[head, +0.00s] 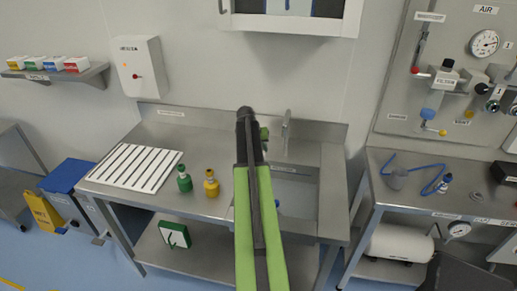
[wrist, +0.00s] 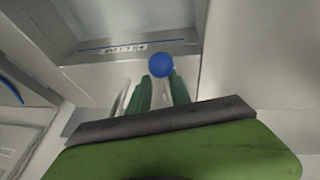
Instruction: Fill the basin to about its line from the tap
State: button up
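The grey steel basin (head: 300,205) is set into the bench in the head view, partly hidden by my arm. The wrist view shows part of the basin (wrist: 140,14), with a blue line (wrist: 122,43) beside a printed label (wrist: 112,49). The upright grey tap (head: 287,128) stands behind the basin. No running water shows. A round blue knob (wrist: 160,64) is at my green fingertips in the wrist view. My gripper (wrist: 163,82) has its fingers apart, and the knob appears between or just beyond their tips; contact is unclear. In the head view my arm mostly hides the gripper.
A green bottle (head: 184,179) and a yellow bottle (head: 211,184) stand left of my arm, beside a white slatted rack (head: 132,166). A wall cabinet (head: 290,22) hangs above. A bench with a blue hose (head: 398,161) is at right.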

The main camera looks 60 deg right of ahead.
jog(key=shift+o, duration=0.4)
jog(key=shift+w+a, duration=0.15)
jog(key=shift+w, duration=0.05)
jog(key=p+v, duration=1.5)
jog(key=v, duration=0.2)
jog(key=shift+p, duration=0.4)
jog(key=shift+a+r, duration=0.1)
